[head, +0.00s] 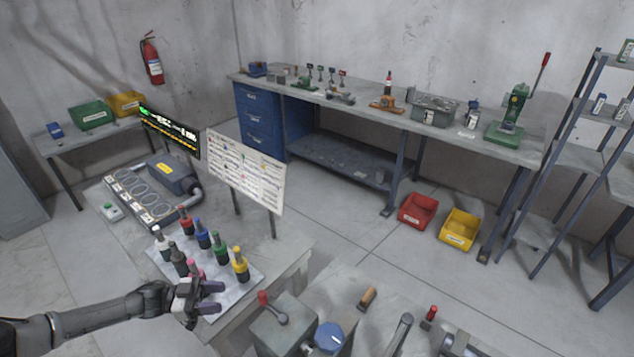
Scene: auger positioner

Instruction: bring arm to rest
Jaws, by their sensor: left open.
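My left arm comes in from the lower left, and my left gripper (207,297) is at the front edge of the light tray (240,287). The gripper's jaws are open, with dark fingertips pointing right, and I see nothing between them. Several dark-bodied tools with coloured tops stand upright on the tray. A pink-topped one (194,268) stands just behind the gripper, partly hidden. I cannot tell whether the gripper touches anything. My right gripper is not in view.
A device with several rings (140,195), a sign board (245,172) and a black display (170,132) stand behind the tray. A grey box with a red-knobbed lever (283,320) is right of the gripper. The floor beyond is clear up to the red bin (418,211) and yellow bin (460,230).

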